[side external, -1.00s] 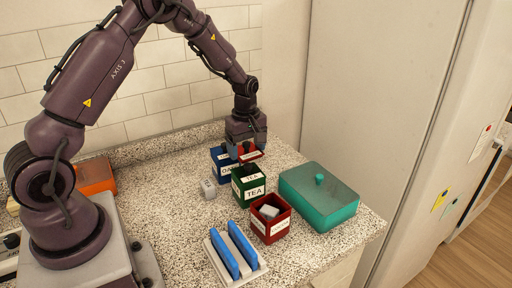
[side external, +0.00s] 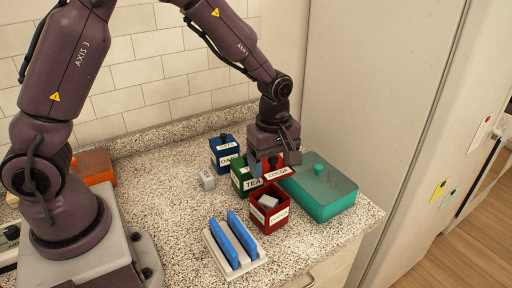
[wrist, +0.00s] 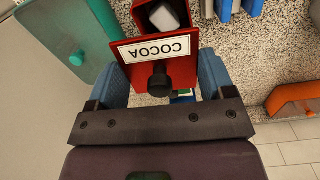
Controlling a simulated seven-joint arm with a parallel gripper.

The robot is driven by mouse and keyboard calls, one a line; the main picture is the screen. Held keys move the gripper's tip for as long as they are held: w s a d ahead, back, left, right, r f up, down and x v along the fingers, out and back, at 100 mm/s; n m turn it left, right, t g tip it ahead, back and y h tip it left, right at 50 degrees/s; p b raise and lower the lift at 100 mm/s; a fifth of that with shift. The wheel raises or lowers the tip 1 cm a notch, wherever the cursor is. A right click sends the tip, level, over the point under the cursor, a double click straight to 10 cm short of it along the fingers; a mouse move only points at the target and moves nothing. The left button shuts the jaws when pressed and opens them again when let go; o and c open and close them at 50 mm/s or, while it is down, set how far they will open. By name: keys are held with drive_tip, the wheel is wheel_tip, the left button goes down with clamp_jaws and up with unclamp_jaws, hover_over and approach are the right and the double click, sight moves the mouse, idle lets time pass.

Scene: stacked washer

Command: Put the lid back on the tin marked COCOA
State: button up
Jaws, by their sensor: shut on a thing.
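The red lid labelled COCOA (side external: 281,171) is held in my gripper (side external: 272,162). In the wrist view the blue fingers (wrist: 160,76) stand on either side of the lid (wrist: 124,51), and its black knob (wrist: 158,83) faces the camera. The open red COCOA tin (side external: 268,220) stands on the counter with a pale grey block (side external: 269,202) inside. The lid is above and behind the tin in the side view, apart from it. The tin also shows partly beyond the lid in the wrist view (wrist: 144,21).
The green TEA tin (side external: 240,183) is close to the left of my gripper, and the blue OATS tin (side external: 224,160) is behind it. A teal lidded box (side external: 326,198) stands right. A white rack (side external: 250,268) with blue slabs (side external: 242,236) is in front. A grey block (side external: 207,180) lies left.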

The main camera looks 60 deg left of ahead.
drive_tip(key=shift+s+d+n, duration=0.2)
drive_tip(key=shift+n, duration=0.3)
drive_tip(key=shift+s+a+f+n, duration=0.1)
drive_tip(key=shift+f+n, duration=0.1)
drive_tip(key=shift+n, duration=0.4)
drive_tip(key=shift+f, duration=3)
drive_tip(key=shift+f, duration=0.2)
drive_tip(key=o, duration=0.9)
drive_tip(key=shift+r, duration=3.55)
